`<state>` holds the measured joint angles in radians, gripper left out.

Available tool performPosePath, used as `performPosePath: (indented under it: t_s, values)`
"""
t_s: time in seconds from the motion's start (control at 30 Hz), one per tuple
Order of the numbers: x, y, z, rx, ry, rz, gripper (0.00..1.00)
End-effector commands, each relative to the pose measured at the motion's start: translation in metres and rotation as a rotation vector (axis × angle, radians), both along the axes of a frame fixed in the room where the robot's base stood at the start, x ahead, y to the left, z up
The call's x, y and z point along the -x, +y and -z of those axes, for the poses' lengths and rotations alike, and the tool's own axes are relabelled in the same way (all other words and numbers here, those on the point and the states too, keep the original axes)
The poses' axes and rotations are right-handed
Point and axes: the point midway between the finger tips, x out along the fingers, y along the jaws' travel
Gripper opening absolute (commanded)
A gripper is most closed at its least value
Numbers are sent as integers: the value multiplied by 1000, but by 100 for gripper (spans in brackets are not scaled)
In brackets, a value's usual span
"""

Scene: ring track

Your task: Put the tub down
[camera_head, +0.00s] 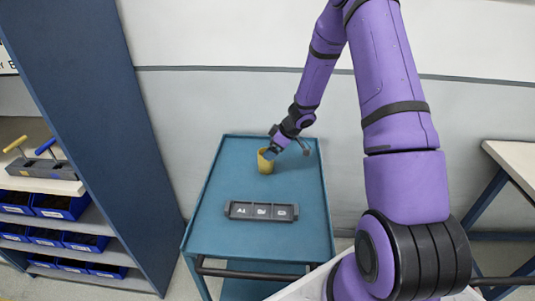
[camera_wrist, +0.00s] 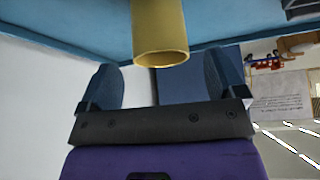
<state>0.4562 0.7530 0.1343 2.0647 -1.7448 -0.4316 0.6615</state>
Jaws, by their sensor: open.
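The yellow tub (camera_head: 265,164) stands upright on the blue cart top (camera_head: 210,205), toward its back edge. My gripper (camera_head: 270,152) is at the tub's upper right side in the head view, close to its rim. In the wrist view the tub (camera_wrist: 160,35) hangs into the picture from the top, its rim facing me, between and just beyond the fingertips of my gripper (camera_wrist: 165,80). The fingers are wide apart, with a visible gap on both sides of the tub. Nothing is held.
A dark three-slot tray (camera_head: 262,211) lies on the cart in front of the tub. A blue shelf unit (camera_head: 85,110) with several blue bins (camera_head: 60,205) stands at left. A table (camera_head: 515,165) stands at right. The cart top left of the tub is clear.

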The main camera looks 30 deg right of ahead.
Motion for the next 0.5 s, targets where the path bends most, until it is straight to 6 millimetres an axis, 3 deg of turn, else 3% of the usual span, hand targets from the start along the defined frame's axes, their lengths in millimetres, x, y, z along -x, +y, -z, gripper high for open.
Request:
performPosePath:
  t_s: [0.2, 0.5]
  values:
    - [16, -17, -36, 2, -2, 1, 89]
    - [29, -29, -64, 0, 0, 0, 89]
